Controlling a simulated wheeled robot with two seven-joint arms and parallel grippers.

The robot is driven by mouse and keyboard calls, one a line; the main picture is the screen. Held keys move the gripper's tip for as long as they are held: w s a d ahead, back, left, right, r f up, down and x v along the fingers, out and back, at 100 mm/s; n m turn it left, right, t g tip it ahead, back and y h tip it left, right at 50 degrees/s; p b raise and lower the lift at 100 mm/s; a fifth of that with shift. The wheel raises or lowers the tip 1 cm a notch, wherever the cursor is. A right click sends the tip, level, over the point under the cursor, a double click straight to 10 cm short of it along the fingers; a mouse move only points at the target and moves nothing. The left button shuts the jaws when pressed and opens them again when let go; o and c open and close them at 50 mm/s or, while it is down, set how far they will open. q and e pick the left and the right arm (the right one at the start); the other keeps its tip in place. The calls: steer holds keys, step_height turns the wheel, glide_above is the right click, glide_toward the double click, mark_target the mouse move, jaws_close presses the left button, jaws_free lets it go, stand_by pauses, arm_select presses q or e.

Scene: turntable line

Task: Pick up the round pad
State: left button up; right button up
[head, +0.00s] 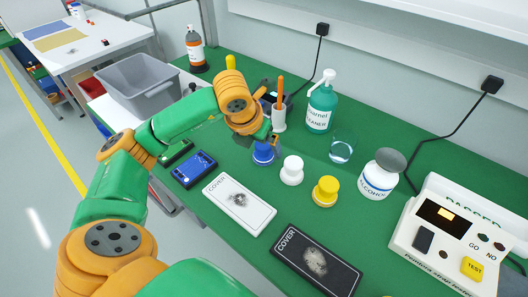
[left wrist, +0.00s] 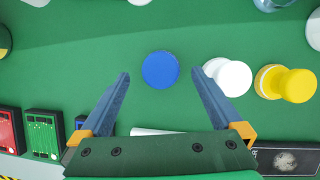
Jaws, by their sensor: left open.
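A blue round piece (head: 263,153) stands on the green bench top, partly hidden in the head view by my left gripper (head: 268,139). In the left wrist view the blue round piece (left wrist: 160,69) shows as a disc between the lines of the two fingers, near their tips. My left gripper (left wrist: 160,78) is open and empty, above the piece. A white round piece (head: 291,170) and a yellow one (head: 326,191) of similar knobbed shape stand to its right. I cannot tell which of these is the round pad. My right gripper is not in view.
A white cover plate (head: 239,203) and a black one (head: 316,262) lie in front. Behind stand a green cleaner bottle (head: 321,105), a glass (head: 341,150) and an alcohol bottle (head: 378,178). A blue board (head: 194,169) lies left; a tester (head: 455,240) stands right.

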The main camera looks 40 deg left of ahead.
mark_target(261, 146)
arm_select(q)
steer(key=x, duration=0.3)
steer(key=shift+w+f, duration=0.2)
steer(key=c, duration=1.3)
steer(key=shift+r, duration=0.55)
steer(key=shift+c, duration=0.2)
steer(key=s+a+r+b, duration=0.4)
steer(key=s+a+r, duration=0.4)
steer(key=s+r, duration=0.3)
steer(key=shift+s+r+b, duration=0.3)
steer(key=shift+r, duration=0.25)
